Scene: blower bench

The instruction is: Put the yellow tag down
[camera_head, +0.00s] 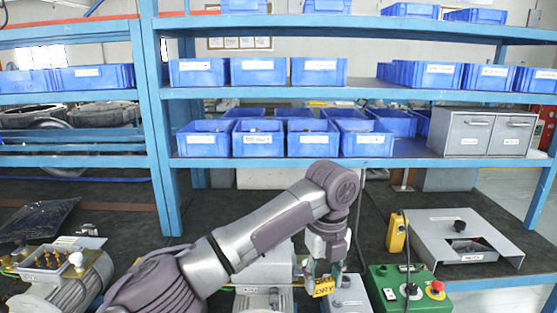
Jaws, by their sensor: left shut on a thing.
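The yellow tag (324,287), with dark lettering, shows at the lower middle of the head view. My left gripper (324,272) points down and is shut on the tag at its upper edge. The tag hangs in front of a grey metal box (348,296); I cannot tell whether it touches anything below. My left arm comes in from the lower left and hides part of the bench behind it. My right gripper is not in view.
A green control box (385,284) with a red button stands to the right. A yellow handheld device (396,233) and a grey metal housing (468,240) are beyond it. A motor unit (62,280) is at left. Blue shelves (400,162) with bins stand behind.

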